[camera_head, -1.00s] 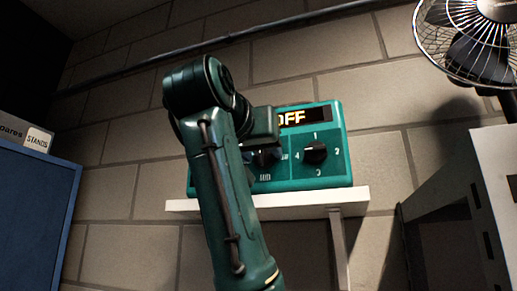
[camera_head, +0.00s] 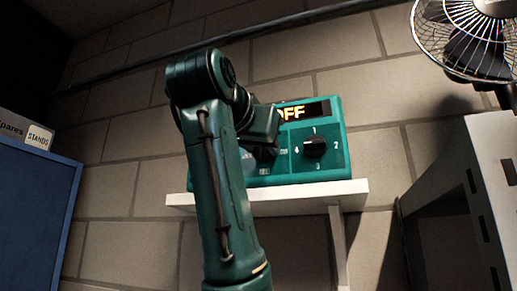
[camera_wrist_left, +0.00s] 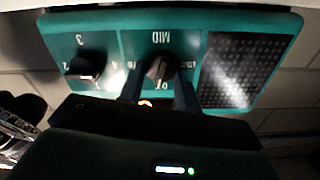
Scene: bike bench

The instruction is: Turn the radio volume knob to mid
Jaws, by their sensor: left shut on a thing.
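The teal radio (camera_head: 340,172) stands on a white wall shelf. Its display (camera_head: 303,111) is partly covered by my arm, and the letters that show read "FF". In the left wrist view the radio appears upside down, and my left gripper (camera_wrist_left: 160,80) has its two fingers on either side of a dark knob (camera_wrist_left: 158,66). The gripper is shut on this knob. A "MID" label shows beside the knob; its exact pointing is hard to tell. In the head view my arm hides the knob. My right gripper is not in view.
A second black knob (camera_head: 314,149) with numbers around it sits on the radio's right. The shelf (camera_head: 300,195) has a bracket below. A wire fan (camera_head: 478,40) is at upper right, a pale slotted stand (camera_head: 485,195) at right, a blue panel (camera_head: 35,215) at left.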

